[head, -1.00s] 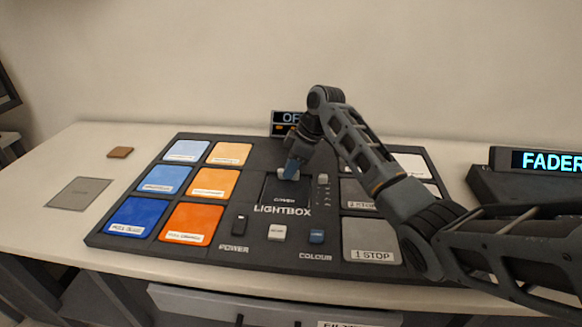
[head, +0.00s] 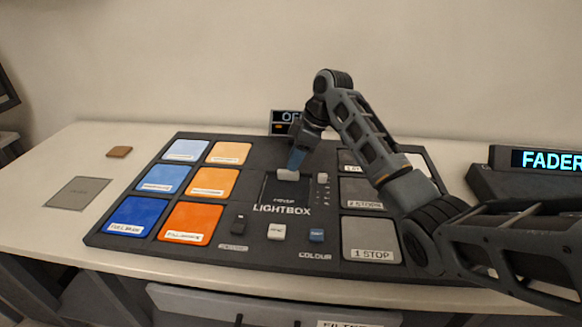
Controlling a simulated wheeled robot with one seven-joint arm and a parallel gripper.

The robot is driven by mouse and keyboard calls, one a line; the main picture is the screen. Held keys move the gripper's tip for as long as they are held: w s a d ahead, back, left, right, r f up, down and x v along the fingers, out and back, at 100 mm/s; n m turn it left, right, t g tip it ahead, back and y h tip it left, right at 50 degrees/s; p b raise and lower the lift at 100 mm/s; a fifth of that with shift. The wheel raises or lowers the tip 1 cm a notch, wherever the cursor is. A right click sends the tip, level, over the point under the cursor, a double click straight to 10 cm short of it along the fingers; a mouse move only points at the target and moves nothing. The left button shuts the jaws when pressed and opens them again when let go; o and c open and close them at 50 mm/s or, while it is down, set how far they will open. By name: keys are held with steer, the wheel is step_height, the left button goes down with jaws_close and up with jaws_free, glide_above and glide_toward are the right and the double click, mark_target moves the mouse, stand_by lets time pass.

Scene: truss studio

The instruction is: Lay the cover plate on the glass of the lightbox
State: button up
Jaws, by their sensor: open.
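The dark cover plate (head: 284,190) lies flat in the middle of the lightbox panel (head: 262,252), just above the word LIGHTBOX. It has a pale grip block (head: 287,175) at its far edge. The glass is hidden under the plate, as far as I can see. My gripper (head: 295,166) is open, just above and slightly right of the pale block, with its blue-grey fingers pointing down. The fingertips are small here, so I cannot tell whether they still touch the block.
Blue and orange filter tiles (head: 211,182) sit on the panel's left, grey stop tiles (head: 369,239) on its right. Switches line the front. A small display (head: 287,118) stands behind. A grey square (head: 78,192) and brown tile (head: 120,152) lie left; a FADER unit (head: 535,160) is right.

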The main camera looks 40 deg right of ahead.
steer(key=v, duration=0.8)
steer(key=shift+r+b, duration=0.25)
steer(key=shift+b, duration=0.05)
steer(key=shift+s+f, duration=0.1)
steer(key=shift+s, duration=0.1)
stand_by(0.4)
